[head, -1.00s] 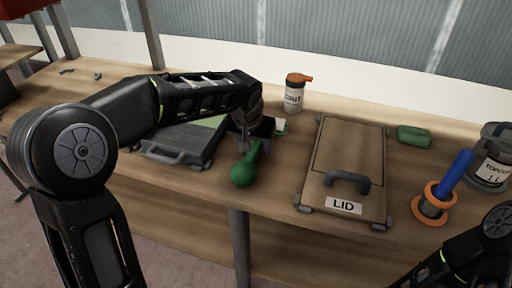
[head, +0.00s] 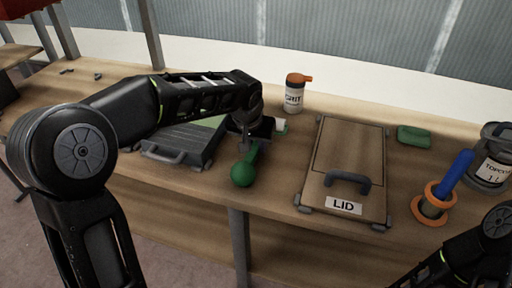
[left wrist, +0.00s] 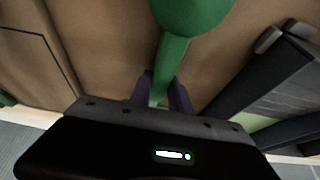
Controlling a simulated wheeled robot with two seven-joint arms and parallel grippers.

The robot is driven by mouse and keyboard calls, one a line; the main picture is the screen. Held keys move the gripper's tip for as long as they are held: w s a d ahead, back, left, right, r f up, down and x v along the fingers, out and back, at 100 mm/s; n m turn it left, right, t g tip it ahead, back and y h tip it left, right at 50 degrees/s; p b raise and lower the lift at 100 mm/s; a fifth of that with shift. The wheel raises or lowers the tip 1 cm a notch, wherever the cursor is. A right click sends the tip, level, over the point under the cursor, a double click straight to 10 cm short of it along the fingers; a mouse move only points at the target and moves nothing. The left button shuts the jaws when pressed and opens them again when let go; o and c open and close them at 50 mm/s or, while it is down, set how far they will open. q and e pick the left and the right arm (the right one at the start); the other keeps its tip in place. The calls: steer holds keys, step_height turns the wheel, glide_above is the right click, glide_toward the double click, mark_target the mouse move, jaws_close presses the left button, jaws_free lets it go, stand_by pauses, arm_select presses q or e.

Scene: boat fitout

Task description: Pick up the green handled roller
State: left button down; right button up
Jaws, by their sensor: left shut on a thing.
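The green handled roller's green handle (head: 243,173) shows in the head view near the front edge of the bench, with its rounded end toward me. My left gripper (head: 251,144) is at the narrow far part of the handle and is shut on it. In the left wrist view the same green handle (left wrist: 173,55) runs down between the two fingers of my left gripper (left wrist: 162,92). The far end of the roller is mostly hidden by the gripper. My right arm shows at the lower right, but its gripper is out of view.
A grey tray (head: 172,158) is left of the handle. A board marked LID (head: 345,150) lies to the right. A jar with an orange cap (head: 295,95) stands behind. A green block (head: 413,136), a blue handle in an orange-flanged holder (head: 455,172) and a grey tin (head: 490,165) are farther right.

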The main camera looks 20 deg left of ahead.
mark_target(251, 156)
stand_by(0.5)
arm_select(q)
step_height(251, 156, up, 10)
steer(key=shift+r+p, duration=0.1)
steer(key=shift+p, duration=0.5)
stand_by(0.4)
steer(key=f+p, duration=0.1)
steer(key=p, duration=0.1)
steer(key=s+f+p, duration=0.1)
steer(key=f+p, duration=0.1)
steer(key=shift+s+a+f, duration=0.1)
steer(key=shift+s+a, duration=0.05)
steer(key=shift+a, duration=0.05)
steer(key=s+f+p, duration=0.2)
steer(key=f, duration=0.1)
steer(key=s+f+p, duration=0.2)
steer(key=shift+d, duration=0.25)
steer(key=shift+f, duration=0.2)
